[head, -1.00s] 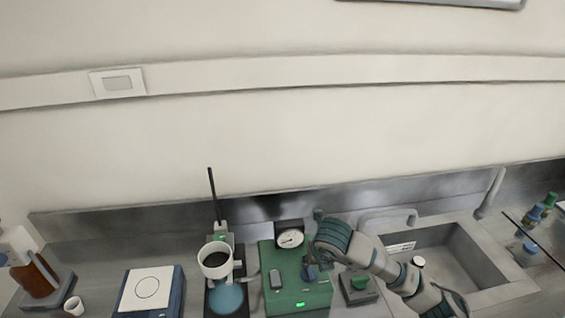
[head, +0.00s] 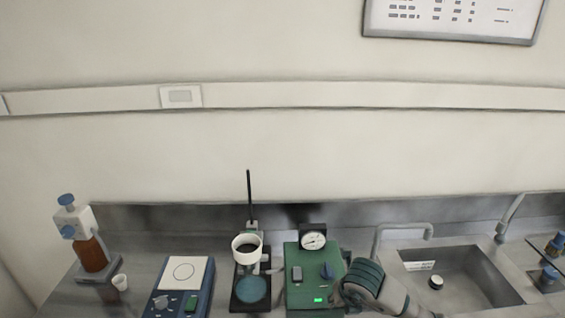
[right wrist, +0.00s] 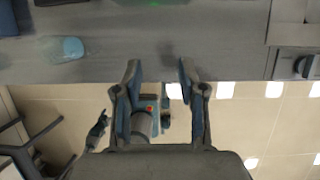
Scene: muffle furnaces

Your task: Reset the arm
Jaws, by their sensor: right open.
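My right arm (head: 375,287) comes in at the lower edge of the head view, just right of the green device (head: 305,288). Its fingertips cannot be made out there. In the right wrist view my right gripper (right wrist: 158,72) is open, with nothing between its two fingers. My left gripper cannot be made out in either view.
A ring stand with a white cup (head: 247,247) stands left of the green device. A blue-grey instrument (head: 181,275) and a brown bottle (head: 92,254) stand farther left. A sink (head: 465,280) is on the right. The tiled floor (right wrist: 60,105) shows below the bench.

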